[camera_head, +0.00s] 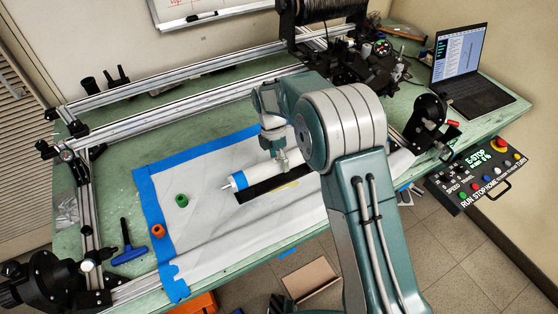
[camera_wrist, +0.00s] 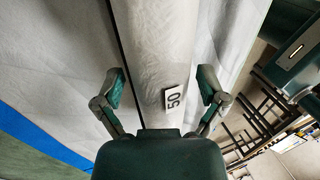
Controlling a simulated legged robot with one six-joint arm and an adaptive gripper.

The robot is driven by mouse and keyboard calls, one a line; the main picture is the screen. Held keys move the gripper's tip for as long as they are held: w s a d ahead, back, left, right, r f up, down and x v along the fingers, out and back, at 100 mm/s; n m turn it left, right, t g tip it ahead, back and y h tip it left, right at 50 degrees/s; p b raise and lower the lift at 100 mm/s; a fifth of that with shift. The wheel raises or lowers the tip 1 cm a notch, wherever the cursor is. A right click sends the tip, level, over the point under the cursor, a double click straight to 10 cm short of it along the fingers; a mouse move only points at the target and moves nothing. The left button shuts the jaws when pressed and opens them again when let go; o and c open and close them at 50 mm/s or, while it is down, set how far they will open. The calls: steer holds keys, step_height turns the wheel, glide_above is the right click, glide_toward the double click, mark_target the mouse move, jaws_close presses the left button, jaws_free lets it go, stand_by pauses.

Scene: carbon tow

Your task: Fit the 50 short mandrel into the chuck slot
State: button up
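The 50 short mandrel is a white cylinder with a "50" tag (camera_wrist: 175,100). In the head view the mandrel (camera_head: 256,173) lies beside a black strip on the white sheet, with a thin pin at its left end. My gripper (camera_head: 281,163) is over the mandrel; my arm hides part of it. In the wrist view the fingers of my gripper (camera_wrist: 160,88) are spread on either side of the cylinder, with no clear grip on it. A black round chuck-like fixture (camera_head: 430,110) stands at the right, and another (camera_head: 45,285) at the lower left; the slot itself cannot be made out.
Blue tape (camera_head: 148,200) borders the sheet. A green spool (camera_head: 182,200), an orange spool (camera_head: 158,231) and a blue-handled tool (camera_head: 130,253) lie at the left. Metal rails (camera_head: 180,78) run along the back. A laptop (camera_head: 462,70) and control box (camera_head: 478,170) are at the right.

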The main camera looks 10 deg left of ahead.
stand_by(0.3)
steer(key=shift+f, duration=0.15)
steer(key=d+v, duration=0.1)
steer(key=v, duration=1)
steer(key=s+d+r+m+t+y, duration=0.1)
steer(key=s+d+r+m+t, duration=0.15)
steer(key=d+r+m, duration=0.5)
steer(key=s+d+r+m+t+y, duration=0.1)
steer(key=s+d+r+m, duration=0.4)
steer(key=s+d+r, duration=0.25)
steer(key=s+d+f+m+t, duration=0.1)
steer(key=s+d+m+t, duration=0.1)
steer(key=s+d+m, duration=0.3)
steer(key=s+d+f+m+t, duration=0.1)
steer(key=s+d+m+t, duration=0.2)
steer(key=s+d+m, duration=0.2)
steer(key=s+m, duration=0.3)
steer(key=s, duration=0.4)
steer(key=shift+s, duration=0.25)
steer(key=shift+c, duration=0.3)
